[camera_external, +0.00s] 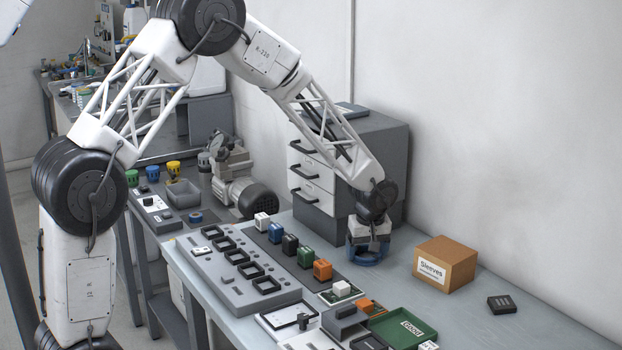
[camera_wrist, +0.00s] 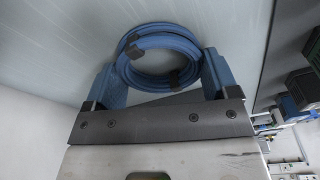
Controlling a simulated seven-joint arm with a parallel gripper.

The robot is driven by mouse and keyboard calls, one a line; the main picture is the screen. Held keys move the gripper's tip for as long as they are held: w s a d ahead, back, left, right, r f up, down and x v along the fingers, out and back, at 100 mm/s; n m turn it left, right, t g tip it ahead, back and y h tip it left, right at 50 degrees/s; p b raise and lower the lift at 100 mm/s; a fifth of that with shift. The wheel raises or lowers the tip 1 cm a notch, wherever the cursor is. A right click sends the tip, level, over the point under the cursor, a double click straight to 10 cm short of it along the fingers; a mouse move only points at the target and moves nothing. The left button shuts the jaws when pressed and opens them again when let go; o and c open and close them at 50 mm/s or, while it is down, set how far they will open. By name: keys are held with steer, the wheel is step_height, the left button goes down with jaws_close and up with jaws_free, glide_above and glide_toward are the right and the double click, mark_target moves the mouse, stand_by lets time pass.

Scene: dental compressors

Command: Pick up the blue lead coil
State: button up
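The blue lead coil (camera_wrist: 158,30) is a round bundle of several turns with dark bands. It shows between the two fingers of my gripper (camera_wrist: 160,77) in the wrist view. The blue fingers stand wide apart, one on each side of the coil, very close to its edges. I cannot tell whether they press on it. In the external view my gripper (camera_external: 368,252) points down, low over the table in front of the drawer cabinet. Blue shows under my wrist there, but coil and fingers are hard to tell apart.
A grey drawer cabinet (camera_external: 312,190) stands close behind my gripper. A cardboard box (camera_external: 455,268) and a small black block (camera_external: 502,304) are to the right. A grey tray with square slots (camera_external: 215,268), a row of coloured blocks and a green tray (camera_external: 388,328) lie nearer. Table between gripper and box is clear.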

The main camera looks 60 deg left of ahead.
steer(key=shift+c, duration=1.3)
steer(key=shift+r, duration=0.1)
step_height(320, 180, up, 10)
